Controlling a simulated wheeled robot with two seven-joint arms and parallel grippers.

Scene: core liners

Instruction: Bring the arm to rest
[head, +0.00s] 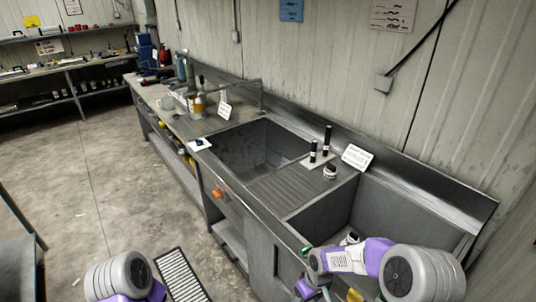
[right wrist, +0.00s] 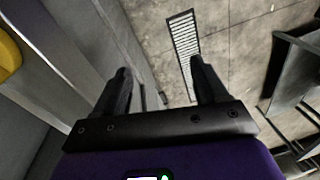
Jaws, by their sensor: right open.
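My right gripper (right wrist: 160,72) is open in the right wrist view, with nothing between its two dark fingers. It points down past the front of the sink bench toward the floor. In the head view my right arm (head: 360,257) reaches in from the lower right over the near end of the bench. My left arm (head: 122,277) shows at the bottom left, and its gripper is out of view. Two black upright tubes (head: 327,140) stand on a pale base on the steel drainboard (head: 296,186), well apart from my arms.
A short black-and-white container (head: 330,172) and a white sign (head: 357,157) stand by the tubes. The sink basin (head: 250,148) lies beyond. A floor grate (head: 183,277) also shows in the wrist view (right wrist: 184,45). A yellow object (right wrist: 8,55) is at that view's left edge. Open floor lies left.

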